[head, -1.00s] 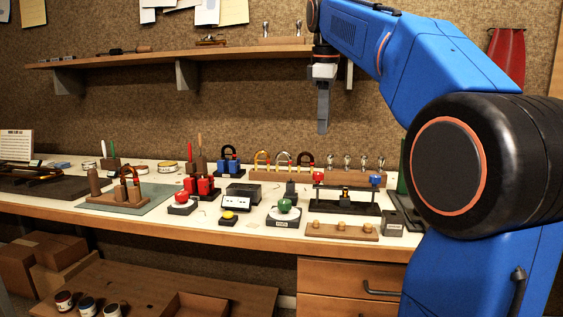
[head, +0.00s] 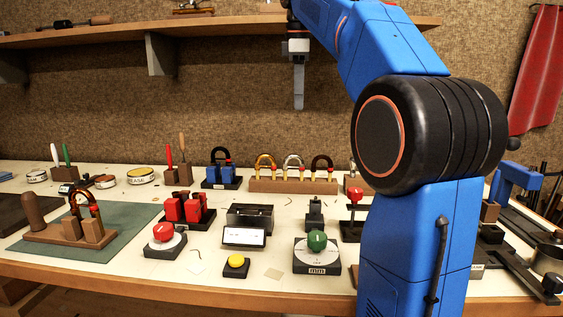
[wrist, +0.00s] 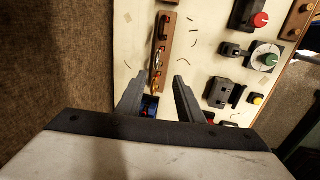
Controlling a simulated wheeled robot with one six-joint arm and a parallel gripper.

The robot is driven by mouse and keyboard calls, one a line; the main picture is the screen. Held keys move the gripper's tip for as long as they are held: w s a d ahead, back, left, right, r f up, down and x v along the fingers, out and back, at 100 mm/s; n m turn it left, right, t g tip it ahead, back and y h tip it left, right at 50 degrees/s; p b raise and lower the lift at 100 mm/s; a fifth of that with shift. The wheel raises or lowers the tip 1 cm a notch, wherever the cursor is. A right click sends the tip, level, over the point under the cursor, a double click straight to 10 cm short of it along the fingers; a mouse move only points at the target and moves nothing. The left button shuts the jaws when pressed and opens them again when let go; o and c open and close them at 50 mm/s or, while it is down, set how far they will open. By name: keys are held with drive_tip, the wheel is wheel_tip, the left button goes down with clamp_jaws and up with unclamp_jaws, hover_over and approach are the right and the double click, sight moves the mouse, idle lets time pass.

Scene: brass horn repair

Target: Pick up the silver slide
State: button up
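The silver slide (head: 293,164) is a U-shaped tube standing upright in a wooden rack (head: 262,186) at the back of the bench. It stands between a gold slide (head: 265,162) and a black slide (head: 321,164). In the wrist view, the rack (wrist: 167,36) lies beyond the fingertips, with the silver slide (wrist: 159,60) near its middle, small and blurred. My gripper (head: 299,107) hangs well above the rack, pointing down. In the wrist view, my gripper (wrist: 160,77) has its two fingers wide apart with nothing between them at the tips.
A blue-and-black fixture (head: 221,176) stands left of the rack. In front are red blocks (head: 188,207), a small display (head: 244,236), a green-knob dial (head: 317,242) and a yellow button (head: 236,261). A wall shelf (head: 210,32) runs above the bench.

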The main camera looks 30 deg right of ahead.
drive_tip(key=shift+w+d+f, duration=0.25)
drive_tip(key=shift+w+f, duration=0.45)
drive_tip(key=shift+f, duration=2.15)
drive_tip(key=shift+w+d+f, duration=0.2)
drive_tip(key=shift+w+f, duration=0.45)
drive_tip(key=shift+f, duration=2.15)
drive_tip(key=shift+w+d+f, duration=0.25)
drive_tip(key=shift+w+f, duration=0.45)
drive_tip(key=shift+f, duration=2.15)
drive_tip(key=shift+c, duration=0.7)
clamp_jaws()
